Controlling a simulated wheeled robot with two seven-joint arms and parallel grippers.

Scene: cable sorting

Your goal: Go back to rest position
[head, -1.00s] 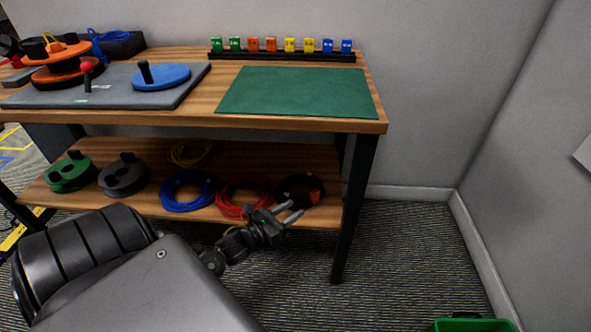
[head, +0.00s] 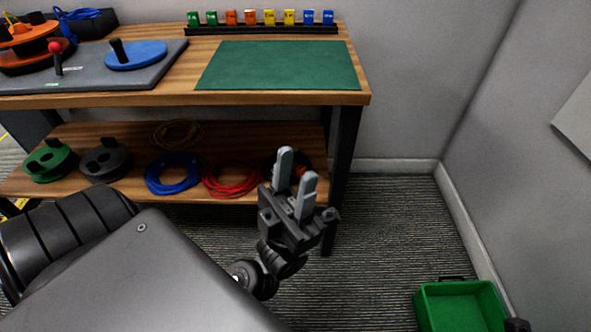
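My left gripper (head: 296,166) is raised in front of the table's lower shelf, at the picture's middle. Its two grey fingers point up and stand apart, with nothing between them. It hides part of the dark round item (head: 270,162) at the right end of the shelf.
The wooden table (head: 230,98) holds a green mat (head: 280,65), a row of coloured clips (head: 250,17), and a grey board (head: 130,78) with a blue disc (head: 136,55). Cable coils, including a red one (head: 230,178), lie on the lower shelf (head: 112,135). A green crate (head: 460,308) stands on the floor.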

